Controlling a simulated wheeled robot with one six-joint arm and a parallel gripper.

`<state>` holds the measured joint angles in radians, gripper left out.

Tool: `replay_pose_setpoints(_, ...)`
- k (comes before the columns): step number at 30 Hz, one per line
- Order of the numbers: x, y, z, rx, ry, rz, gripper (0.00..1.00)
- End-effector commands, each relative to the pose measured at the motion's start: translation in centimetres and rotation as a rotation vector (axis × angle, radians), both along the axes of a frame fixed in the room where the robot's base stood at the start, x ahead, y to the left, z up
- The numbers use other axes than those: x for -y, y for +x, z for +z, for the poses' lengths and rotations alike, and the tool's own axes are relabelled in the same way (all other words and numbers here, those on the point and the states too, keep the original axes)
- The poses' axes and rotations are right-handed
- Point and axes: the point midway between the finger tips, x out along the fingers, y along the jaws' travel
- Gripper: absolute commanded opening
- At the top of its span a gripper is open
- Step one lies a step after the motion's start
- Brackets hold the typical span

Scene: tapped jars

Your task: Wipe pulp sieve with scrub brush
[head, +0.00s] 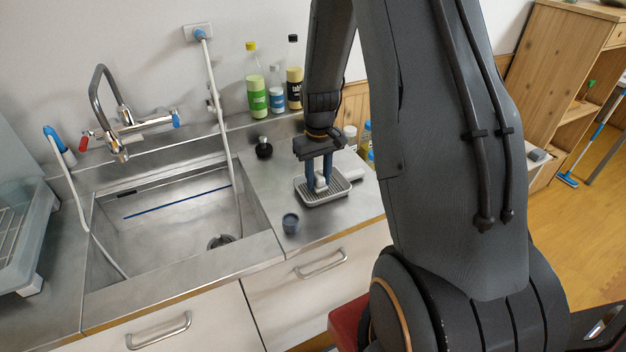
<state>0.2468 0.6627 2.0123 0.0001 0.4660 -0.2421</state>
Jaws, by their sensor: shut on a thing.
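My gripper (320,184) points down over a grey ribbed tray (341,195) on the steel counter, right of the sink. Its blue fingers are shut on a small whitish thing (321,184), which looks like the scrub brush; its lower part is hard to make out, and I cannot tell whether it touches the tray.
The steel sink (175,225) lies left, with a tap (115,115) behind it. A black knobbed thing (264,148) stands behind the tray. Bottles (257,85) stand on the back ledge, and small jars (365,135) right of my gripper. Counter between cup and black thing is clear.

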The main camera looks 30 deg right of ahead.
Motion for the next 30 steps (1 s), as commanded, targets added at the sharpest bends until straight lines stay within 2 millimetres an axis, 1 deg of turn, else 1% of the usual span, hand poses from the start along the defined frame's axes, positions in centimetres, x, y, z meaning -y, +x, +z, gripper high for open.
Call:
replay_pose_setpoints(6, 1.8, -0.1, 0.0, 0.0, 0.0, -0.002, 0.13)
replay_pose_setpoints(12, 3.1, -0.1, 0.0, 0.0, 0.0, 0.0, 0.13)
replay_pose_setpoints(16, 3.4, -0.1, 0.0, 0.0, 0.0, 0.0, 0.13)
replay_pose_setpoints(30, 3.4, -0.1, 0.0, 0.0, 0.0, 0.0, 0.13)
